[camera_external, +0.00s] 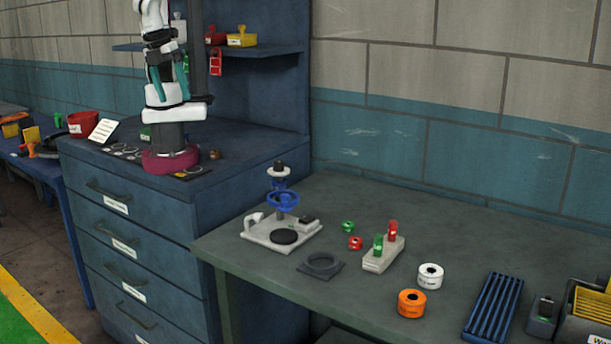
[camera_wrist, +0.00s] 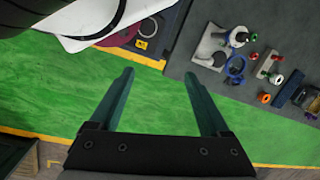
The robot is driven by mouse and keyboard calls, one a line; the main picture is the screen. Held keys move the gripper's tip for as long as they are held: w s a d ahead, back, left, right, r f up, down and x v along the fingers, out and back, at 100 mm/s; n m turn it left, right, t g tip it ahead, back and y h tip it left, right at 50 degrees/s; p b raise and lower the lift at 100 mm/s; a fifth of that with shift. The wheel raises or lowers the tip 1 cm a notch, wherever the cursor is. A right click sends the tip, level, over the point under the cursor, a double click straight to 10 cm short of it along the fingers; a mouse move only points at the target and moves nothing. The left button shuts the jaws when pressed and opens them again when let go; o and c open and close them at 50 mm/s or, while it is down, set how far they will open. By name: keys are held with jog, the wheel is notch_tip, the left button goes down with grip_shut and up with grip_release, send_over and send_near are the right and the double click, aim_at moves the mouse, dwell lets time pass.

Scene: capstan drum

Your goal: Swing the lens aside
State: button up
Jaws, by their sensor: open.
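A small stand with a pale base plate (camera_external: 262,236) is on the grey-green table in the external view. The ring may be the lens; I cannot tell for certain. In the wrist view the pale plate (camera_wrist: 209,46) and blue ring (camera_wrist: 236,68) show at the upper right. My gripper (camera_wrist: 160,73) is open and empty, with its teal fingers above the green floor. In the external view it (camera_external: 172,95) is high over the cabinet, well away from the stand.
A blue slotted rack (camera_external: 493,306) is farther right. A shelf (camera_external: 262,50) is above the cabinet.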

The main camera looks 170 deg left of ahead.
jog(key=w+a+g+y, duration=0.1)
jog(key=w+a+m+g+y, duration=0.1)
jog(key=w+a, duration=0.1)
jog(key=w+a+g+y, duration=0.1)
jog(key=a, duration=0.1)
jog(key=shift+w+a+f+y, duration=0.1)
jog(key=shift+w+f+y, duration=0.2)
jog(key=shift+w+f, duration=0.1)
jog(key=shift+c, duration=1.4)
jog(key=w+a+f+m+g+y, duration=0.25)
jog(key=w+a+f+y, duration=0.2)
jog(key=w, duration=0.35)
jog(key=w+a+f+m+t+y, duration=0.25)
jog(key=w+f+m+y, duration=0.2)
jog(key=f, duration=0.35)
jog(key=w+a+f+m+t+y, duration=0.1)
jog(key=w+f+m+t+y, duration=0.3)
jog(key=f, duration=0.4)
jog(key=a, duration=1.5)
jog(key=shift+w+a+h, duration=0.3)
jog(key=shift+h, duration=0.1)
grip_shut()
